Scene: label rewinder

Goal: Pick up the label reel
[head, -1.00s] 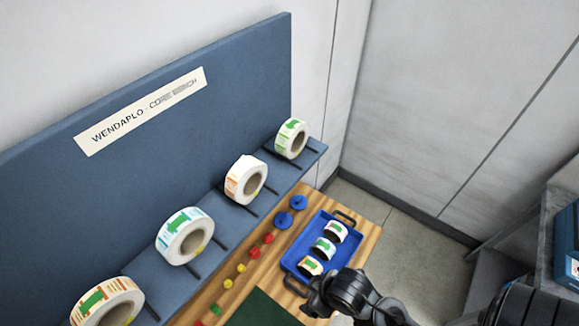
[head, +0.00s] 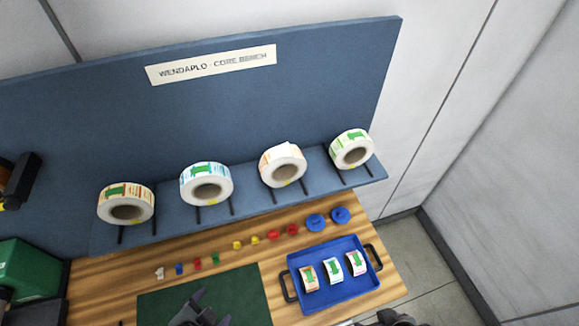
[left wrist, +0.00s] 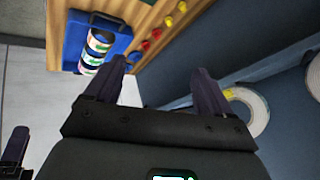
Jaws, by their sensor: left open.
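Several large white label reels stand on pegs along the blue shelf in the head view: an orange-printed one (head: 126,204) at left, a blue one (head: 206,184), a pale orange one (head: 283,165) and a green one (head: 352,149) at right. Which one the task means cannot be told. My left gripper (head: 200,312) is low over the green mat, in front of the shelf and apart from the reels. In the left wrist view its jaws (left wrist: 163,82) are open and empty; a reel (left wrist: 246,110) shows beyond the right finger. Part of my right arm shows at the head view's bottom edge.
A blue tray (head: 336,292) with dark handles holds three small label rolls (head: 332,268) on the wooden bench (head: 232,226). Small coloured pieces and two blue discs (head: 327,220) line the bench behind the green mat (head: 250,296). A green machine (head: 25,266) stands at left.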

